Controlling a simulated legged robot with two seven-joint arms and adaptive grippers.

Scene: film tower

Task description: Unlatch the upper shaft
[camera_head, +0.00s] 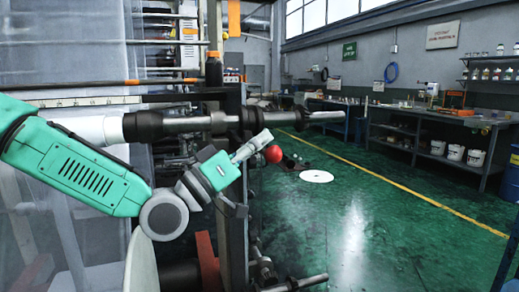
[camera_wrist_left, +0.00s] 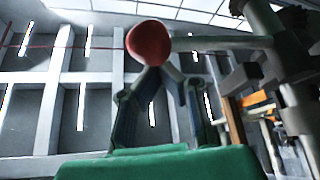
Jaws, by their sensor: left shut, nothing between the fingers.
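The upper shaft (camera_head: 185,126) runs level across the head view, with a white roll core at left, dark collars and a bare metal end at right. A red ball knob (camera_head: 273,154) sits just below it; its lever is mostly hidden. My left gripper (camera_head: 266,136) is shut and empty, with its fingertips just beside the knob. In the left wrist view, the knob (camera_wrist_left: 149,42) is just beyond the closed fingertips (camera_wrist_left: 162,68) and overlaps them; I cannot tell whether they touch. The shaft (camera_wrist_left: 220,44) passes behind the knob there. My right gripper is out of view.
The machine's dark upright frame (camera_head: 236,230) stands close by the gripper. A lower shaft (camera_head: 298,284) sticks out near the bottom. Green floor (camera_head: 370,225) is open to the right, with a workbench (camera_head: 440,118) beyond.

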